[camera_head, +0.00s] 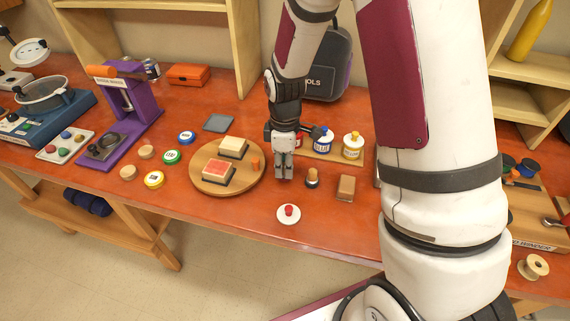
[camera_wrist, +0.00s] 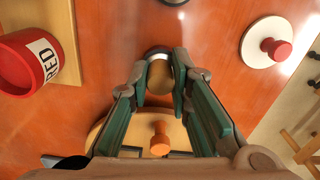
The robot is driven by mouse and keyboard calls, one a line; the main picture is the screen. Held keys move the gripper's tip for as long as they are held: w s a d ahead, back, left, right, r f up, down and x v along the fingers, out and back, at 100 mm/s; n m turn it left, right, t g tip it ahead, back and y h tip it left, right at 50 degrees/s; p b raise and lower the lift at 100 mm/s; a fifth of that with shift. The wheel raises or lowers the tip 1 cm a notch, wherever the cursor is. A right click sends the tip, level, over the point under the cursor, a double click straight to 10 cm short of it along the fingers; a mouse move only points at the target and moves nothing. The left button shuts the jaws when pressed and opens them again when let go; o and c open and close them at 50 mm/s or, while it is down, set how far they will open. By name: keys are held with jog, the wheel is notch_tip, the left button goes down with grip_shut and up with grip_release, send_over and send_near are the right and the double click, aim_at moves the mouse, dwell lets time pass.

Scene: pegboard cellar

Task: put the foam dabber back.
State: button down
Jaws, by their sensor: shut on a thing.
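My gripper (camera_head: 284,174) points down over the table, just right of the round wooden board. In the wrist view its fingers (camera_wrist: 161,75) are closed on a small tan piece with a dark, rounded far end, which I take for the foam dabber (camera_wrist: 159,78). In the head view the fingers hide this piece. Whether its end touches the table, I cannot tell. The round board (camera_head: 236,187) carries two block pads and an orange peg (camera_head: 255,162); the peg also shows below the fingers in the wrist view (camera_wrist: 160,138).
A small wooden knob on a dark base (camera_head: 312,178) stands right of my gripper, with a brown block (camera_head: 346,187) beyond. A white disc with a red knob (camera_head: 288,214) lies in front. Paint jars (camera_head: 353,146) stand behind on a wooden tray. Bare table lies at front left.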

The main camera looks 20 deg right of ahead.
jog(key=c, duration=1.5)
grip_release()
jog(key=shift+f, duration=0.15)
jog(key=shift+o, duration=0.2)
notch_tip(320, 180, up, 12)
jog(key=s+r+m+t, duration=0.5)
jog(key=s+r+m, duration=0.7)
jog(key=s, duration=0.8)
notch_tip(320, 180, up, 4)
jog(key=shift+s+f+m+b, duration=0.2)
jog(key=shift+f+m+b, duration=0.1)
jog(key=shift+b, duration=0.15)
